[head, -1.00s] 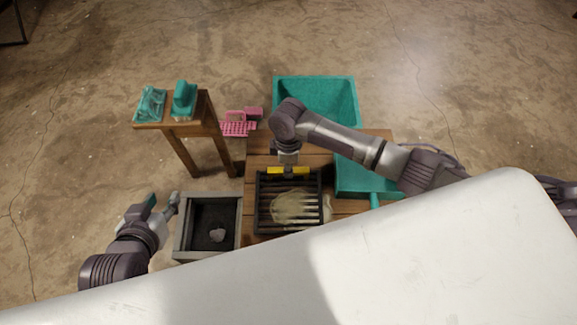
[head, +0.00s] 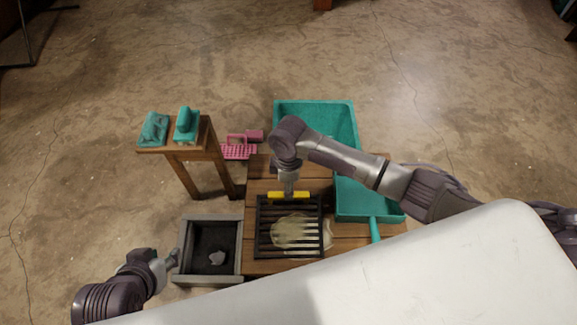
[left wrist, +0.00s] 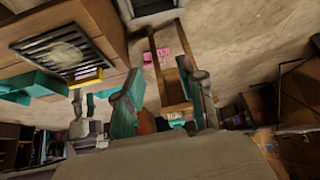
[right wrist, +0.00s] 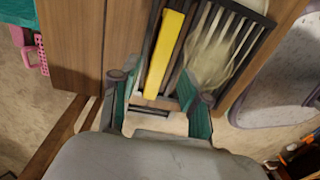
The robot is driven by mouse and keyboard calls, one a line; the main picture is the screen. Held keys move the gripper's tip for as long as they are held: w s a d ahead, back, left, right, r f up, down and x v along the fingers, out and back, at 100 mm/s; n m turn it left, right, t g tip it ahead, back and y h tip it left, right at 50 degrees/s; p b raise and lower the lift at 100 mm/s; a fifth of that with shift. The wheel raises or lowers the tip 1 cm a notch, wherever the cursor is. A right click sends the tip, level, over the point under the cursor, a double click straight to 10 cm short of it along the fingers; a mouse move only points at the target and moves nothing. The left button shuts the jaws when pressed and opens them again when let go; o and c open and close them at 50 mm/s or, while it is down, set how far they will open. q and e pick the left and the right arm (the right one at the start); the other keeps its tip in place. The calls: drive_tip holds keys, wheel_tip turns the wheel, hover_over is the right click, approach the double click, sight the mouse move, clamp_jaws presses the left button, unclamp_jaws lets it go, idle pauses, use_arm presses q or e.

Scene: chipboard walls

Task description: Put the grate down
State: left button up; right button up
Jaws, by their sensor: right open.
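The black grate (head: 261,228) with a yellow handle (head: 276,195) lies on the wooden table (head: 285,265), over a pale, greasy-looking patch. It also shows in the right wrist view (right wrist: 262,25) and the left wrist view (left wrist: 40,50). My right gripper (head: 288,188) is just above the yellow handle; in the right wrist view its fingers (right wrist: 163,98) stand apart, with the handle ahead of them. The exact gap to the handle is hard to tell. My left gripper (head: 170,260) is at the left of the grey box; its fingers (left wrist: 163,98) stand apart and empty.
A teal bin (head: 315,108) and teal tray (head: 368,216) are behind and right. A small stand (head: 205,150) holds two teal items; pink baskets (head: 238,152) lie beside it.

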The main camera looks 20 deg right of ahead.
wheel_tip(320, 180, up, 5)
drive_tip(key=shift+w+r+p, duration=0.1)
drive_tip(key=shift+w+p, duration=0.05)
drive_tip(key=shift+p, duration=0.8)
drive_tip(key=s+a+r+m+t+y+p, duration=0.1)
drive_tip(key=s+a+r+m+t+y, duration=0.25)
drive_tip(key=s, duration=0.65)
use_arm(q)
drive_tip(key=s+g, duration=0.1)
drive_tip(key=s+a+g, duration=0.1)
drive_tip(key=s, duration=0.1)
drive_tip(key=s+g, duration=0.1)
drive_tip(key=s, duration=0.1)
drive_tip(key=shift+s+a+y, duration=0.1)
drive_tip(key=shift+a+y, duration=0.2)
drive_tip(key=shift+y, duration=0.1)
use_arm(e)
drive_tip(key=s+d+r+m+h, duration=0.3)
drive_tip(key=s+d+m, duration=0.6)
drive_tip(key=s+d, duration=0.1)
drive_tip(key=shift+s+d+t, duration=0.15)
drive_tip(key=shift+d+t, duration=0.2)
drive_tip(key=shift+d, duration=0.45)
drive_tip(key=shift+r+h, duration=0.1)
drive_tip(key=shift+h, duration=0.15)
